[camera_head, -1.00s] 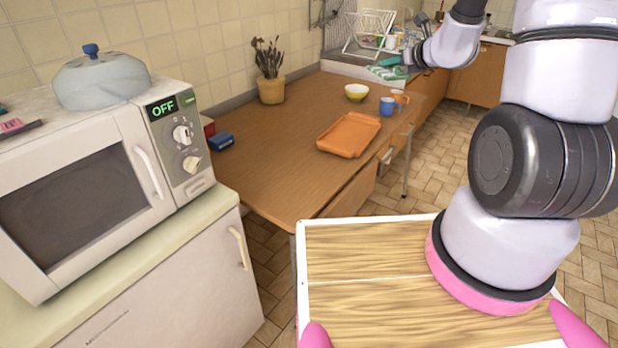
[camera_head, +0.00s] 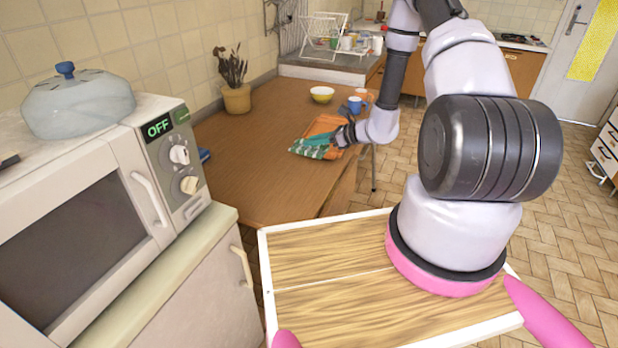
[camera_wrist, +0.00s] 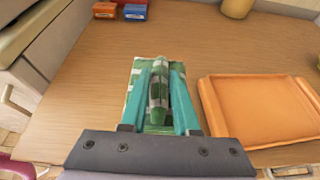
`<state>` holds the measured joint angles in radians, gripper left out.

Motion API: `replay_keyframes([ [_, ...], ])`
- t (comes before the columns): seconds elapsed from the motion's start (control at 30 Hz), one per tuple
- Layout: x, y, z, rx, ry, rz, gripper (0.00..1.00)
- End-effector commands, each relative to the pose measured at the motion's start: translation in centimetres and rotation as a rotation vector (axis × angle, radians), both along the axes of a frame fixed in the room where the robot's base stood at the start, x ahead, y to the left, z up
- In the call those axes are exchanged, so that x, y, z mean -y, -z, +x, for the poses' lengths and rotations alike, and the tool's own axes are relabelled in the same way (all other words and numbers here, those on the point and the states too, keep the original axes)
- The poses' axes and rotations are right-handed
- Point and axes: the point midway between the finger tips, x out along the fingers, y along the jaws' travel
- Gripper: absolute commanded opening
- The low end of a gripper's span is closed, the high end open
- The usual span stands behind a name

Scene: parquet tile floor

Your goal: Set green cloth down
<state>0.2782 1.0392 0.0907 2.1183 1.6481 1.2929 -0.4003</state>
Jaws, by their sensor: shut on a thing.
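The green cloth (camera_wrist: 139,83) has a green and white pattern. In the wrist view a fold of it stands between the two teal fingers of my gripper (camera_wrist: 160,97), which is shut on it. The rest of the cloth spreads just beneath the fingers, over the wooden table; I cannot tell whether it touches the top. In the head view the cloth (camera_head: 312,152) shows in front of the orange tray (camera_head: 328,122), with my gripper (camera_head: 325,138) over it. In the wrist view the tray (camera_wrist: 262,108) lies to the right of the cloth, apart from it.
The wooden table (camera_head: 240,165) has clear room left of the cloth. A yellow bowl (camera_head: 321,94), a blue mug (camera_head: 355,104) and a potted plant (camera_head: 237,98) stand farther back. Small orange (camera_wrist: 105,10) and blue (camera_wrist: 136,12) boxes lie at the far left. The microwave (camera_head: 90,215) is at the left.

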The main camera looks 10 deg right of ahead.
Motion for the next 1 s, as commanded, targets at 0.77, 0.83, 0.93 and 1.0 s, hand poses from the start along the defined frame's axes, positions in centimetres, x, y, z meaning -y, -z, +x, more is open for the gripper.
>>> replay_keyframes([
  [0.77, -0.4, 10.6, -0.5, -0.002, -0.022, -0.001, 0.00],
  [0.83, -0.3, 10.9, -0.4, 0.001, -0.023, -0.002, 0.00],
  [0.93, -0.3, 10.9, -0.4, 0.002, -0.023, -0.002, 0.00],
  [1.0, -0.3, 10.9, -0.4, 0.001, -0.023, -0.002, 0.00],
])
